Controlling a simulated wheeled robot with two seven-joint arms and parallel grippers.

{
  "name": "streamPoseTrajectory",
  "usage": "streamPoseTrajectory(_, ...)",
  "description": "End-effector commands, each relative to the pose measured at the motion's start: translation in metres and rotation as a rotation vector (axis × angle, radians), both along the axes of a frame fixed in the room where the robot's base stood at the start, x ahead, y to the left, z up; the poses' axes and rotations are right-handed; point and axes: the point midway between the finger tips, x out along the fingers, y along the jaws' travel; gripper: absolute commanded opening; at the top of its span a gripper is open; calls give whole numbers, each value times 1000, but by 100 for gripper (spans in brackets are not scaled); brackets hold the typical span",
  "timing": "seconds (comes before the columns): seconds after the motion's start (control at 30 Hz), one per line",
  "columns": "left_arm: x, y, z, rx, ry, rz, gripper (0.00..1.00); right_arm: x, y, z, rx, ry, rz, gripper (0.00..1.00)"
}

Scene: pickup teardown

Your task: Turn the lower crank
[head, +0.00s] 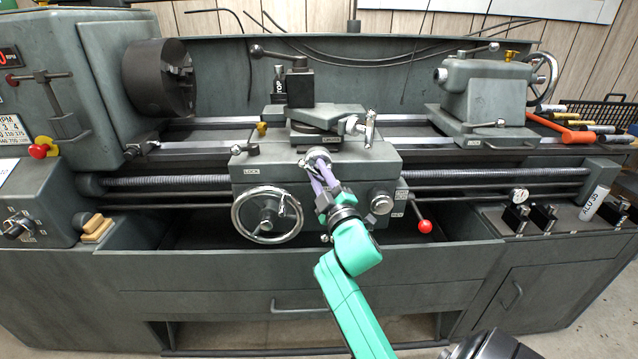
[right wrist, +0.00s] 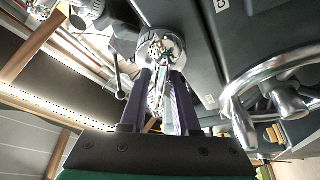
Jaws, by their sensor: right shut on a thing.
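The lower crank (head: 318,154) is a small metal disc with a handle on the front of the grey lathe carriage (head: 245,172), below the tool slide. My right gripper (head: 322,176) reaches up to it from below, its purple fingers shut on the crank. In the right wrist view the round metal hub of the crank (right wrist: 160,46) sits just beyond the fingertips. Its shiny handle (right wrist: 163,105) lies between the two fingers of my right gripper (right wrist: 160,84). The fingers partly hide the crank in the head view. My left gripper is not in view.
An upper crank (head: 369,127) sticks out above to the right. A large handwheel (head: 267,214) is close by at the lower left. A lever with a red knob (head: 424,226) is to the right. The chip tray (head: 300,262) runs below.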

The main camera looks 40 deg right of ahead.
Motion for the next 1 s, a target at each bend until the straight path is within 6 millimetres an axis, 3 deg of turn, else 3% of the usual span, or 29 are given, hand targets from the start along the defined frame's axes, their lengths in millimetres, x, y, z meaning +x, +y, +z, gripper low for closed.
streamPoseTrajectory(0.3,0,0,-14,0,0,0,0,0,0,-1,103,-77,-1,0)
streamPoseTrajectory(0.83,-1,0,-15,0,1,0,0,0,0,1,121,-91,-1,0)
streamPoseTrajectory(0.87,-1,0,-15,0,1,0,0,0,0,1,121,-91,-1,41)
streamPoseTrajectory(1.0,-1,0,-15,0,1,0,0,0,0,0,120,-91,-1,45)
